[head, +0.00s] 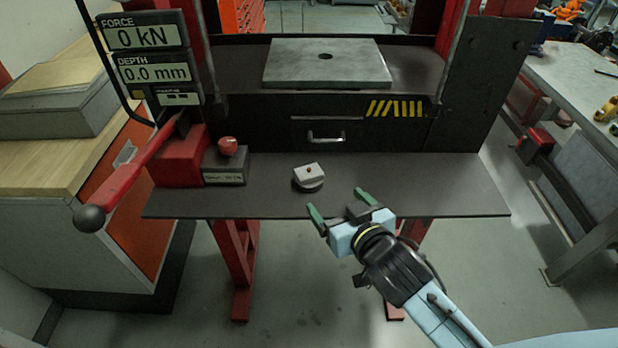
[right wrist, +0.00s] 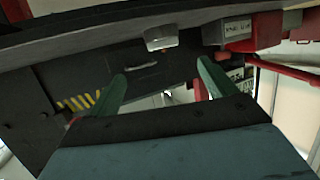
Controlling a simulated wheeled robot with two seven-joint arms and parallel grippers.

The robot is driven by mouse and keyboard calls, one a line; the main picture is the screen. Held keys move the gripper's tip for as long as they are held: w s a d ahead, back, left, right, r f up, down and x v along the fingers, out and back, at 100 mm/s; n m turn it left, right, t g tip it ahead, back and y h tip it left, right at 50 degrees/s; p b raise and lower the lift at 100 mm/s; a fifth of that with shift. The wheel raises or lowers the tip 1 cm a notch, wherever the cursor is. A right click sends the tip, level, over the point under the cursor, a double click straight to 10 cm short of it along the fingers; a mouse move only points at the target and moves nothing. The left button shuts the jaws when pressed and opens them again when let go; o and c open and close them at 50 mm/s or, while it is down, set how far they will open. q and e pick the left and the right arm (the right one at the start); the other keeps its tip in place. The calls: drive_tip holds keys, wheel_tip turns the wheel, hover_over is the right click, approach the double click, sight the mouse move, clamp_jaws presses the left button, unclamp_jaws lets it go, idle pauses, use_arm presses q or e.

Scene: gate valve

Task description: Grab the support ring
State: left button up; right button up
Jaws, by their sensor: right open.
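A small pale block (head: 309,171) with a red spot on top sits on a low round grey piece (head: 311,186), on the dark shelf of the press. The round piece may be the support ring; I cannot tell for sure. The pale block also shows in the right wrist view (right wrist: 161,37), beyond the fingers. My right gripper (head: 341,207) is open and empty, with green fingers spread, just in front of and slightly right of the block. In the right wrist view the gap between the fingers (right wrist: 161,75) is empty. My left gripper is not in view.
The dark shelf (head: 430,195) is clear to the right. A grey box with a red knob (head: 227,147) and a red lever (head: 135,175) stand left. Behind are a drawer handle (head: 326,138) and a grey plate (head: 327,68) with a hole.

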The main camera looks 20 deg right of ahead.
sight(313, 181)
drive_tip(key=x, duration=0.7)
drive_tip(key=shift+w+a, duration=0.1)
drive_tip(key=shift+w, duration=0.2)
drive_tip(key=shift+a+f+x, duration=0.1)
drive_tip(key=shift+f+x, duration=0.15)
drive_tip(key=shift+x, duration=1.1)
drive_tip(key=shift+a+f+x, duration=0.1)
drive_tip(key=shift+f+x, duration=0.15)
drive_tip(key=shift+x, duration=1.1)
drive_tip(key=shift+s, duration=0.2)
drive_tip(key=shift+c, duration=0.2)
